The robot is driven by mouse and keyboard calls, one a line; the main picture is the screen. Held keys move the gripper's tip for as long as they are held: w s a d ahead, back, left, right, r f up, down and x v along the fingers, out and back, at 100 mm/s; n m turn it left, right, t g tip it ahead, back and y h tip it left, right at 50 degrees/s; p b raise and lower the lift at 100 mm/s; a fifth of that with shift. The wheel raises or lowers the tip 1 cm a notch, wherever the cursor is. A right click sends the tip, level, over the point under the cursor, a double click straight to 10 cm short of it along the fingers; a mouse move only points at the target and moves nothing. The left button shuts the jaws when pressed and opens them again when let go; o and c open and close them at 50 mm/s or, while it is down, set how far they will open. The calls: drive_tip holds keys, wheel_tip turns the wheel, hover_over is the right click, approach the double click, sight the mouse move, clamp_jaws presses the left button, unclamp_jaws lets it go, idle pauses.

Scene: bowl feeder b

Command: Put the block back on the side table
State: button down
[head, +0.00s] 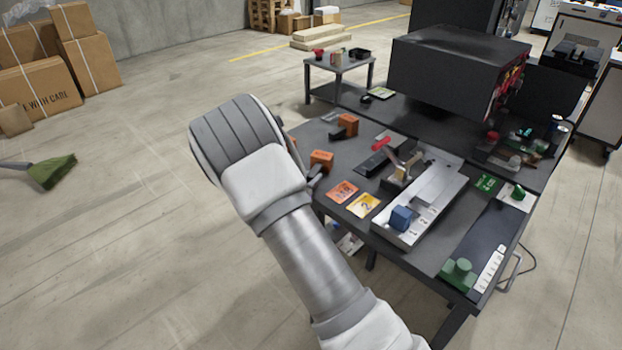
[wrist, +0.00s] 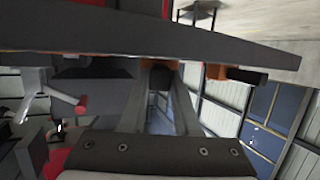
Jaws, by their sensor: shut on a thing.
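A blue block (head: 402,217) sits on the near end of a long grey fixture on the workbench (head: 440,262). The small side table (head: 345,67) stands behind the bench, with a red item, a mug and a black item on it. My arm reaches up over the floor left of the bench, and its wrist hides most of the gripper in the head view. In the wrist view my gripper (wrist: 158,72) is shut, with its fingertips close to a dark slab edge.
Orange-and-black items (head: 321,160) lie near the bench's left edge, close to my wrist. Two cards (head: 342,191) lie in front. A large dark box-shaped machine (head: 455,70) stands at the back. Floor left of the bench is mostly clear; a green broom (head: 52,172) lies far left.

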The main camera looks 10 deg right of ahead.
drive_tip(key=shift+f, duration=0.15)
drive_tip(key=c, duration=0.6)
unclamp_jaws()
drive_tip(key=shift+c, duration=0.2)
